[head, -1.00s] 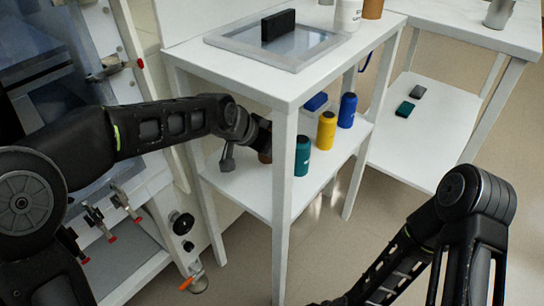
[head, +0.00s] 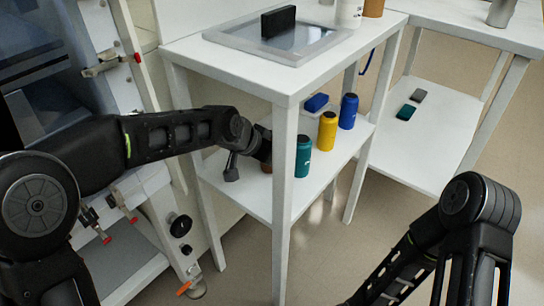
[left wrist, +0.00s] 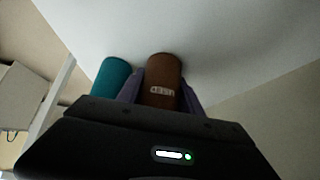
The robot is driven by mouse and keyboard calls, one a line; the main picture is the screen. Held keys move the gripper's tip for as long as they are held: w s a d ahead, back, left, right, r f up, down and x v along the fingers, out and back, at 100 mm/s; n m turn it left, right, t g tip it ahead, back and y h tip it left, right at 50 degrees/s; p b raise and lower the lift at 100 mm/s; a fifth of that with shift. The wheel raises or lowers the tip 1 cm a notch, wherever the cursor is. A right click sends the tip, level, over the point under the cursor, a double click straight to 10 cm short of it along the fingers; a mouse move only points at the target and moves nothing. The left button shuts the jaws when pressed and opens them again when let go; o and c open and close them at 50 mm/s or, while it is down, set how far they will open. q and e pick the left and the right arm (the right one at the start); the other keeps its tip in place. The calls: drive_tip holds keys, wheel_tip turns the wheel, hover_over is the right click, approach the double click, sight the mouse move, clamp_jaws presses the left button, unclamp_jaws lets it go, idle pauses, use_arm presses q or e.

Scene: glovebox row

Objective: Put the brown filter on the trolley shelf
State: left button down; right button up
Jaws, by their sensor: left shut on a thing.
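The brown filter (left wrist: 162,84), a small cylinder with a pale label, is between the fingers of my left gripper (left wrist: 160,92) in the left wrist view. My left gripper is shut on it. In the head view the left gripper (head: 263,152) reaches in over the trolley's lower shelf (head: 240,192), and only a bit of the brown filter (head: 266,168) shows below it. I cannot tell whether the filter touches the shelf. A teal bottle (head: 303,157) stands close by on the shelf; it also shows in the left wrist view (left wrist: 112,77). My right gripper is out of view.
A yellow bottle (head: 327,131), a blue bottle (head: 348,111) and a small blue block (head: 316,102) share the lower shelf. A front leg (head: 283,205) stands before it. The top holds a framed panel (head: 290,56) with a black block (head: 278,22). Glovebox fittings (head: 181,226) are at left.

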use_arm(q)
drive_tip(key=c, duration=1.1)
unclamp_jaws()
drive_tip(key=shift+o, duration=0.2)
drive_tip(key=shift+r, duration=0.25)
drive_tip(key=p+v, duration=0.4)
drive_tip(key=v, duration=0.7)
drive_tip(key=shift+s+a+r, duration=0.2)
drive_tip(key=shift+s+r, duration=0.05)
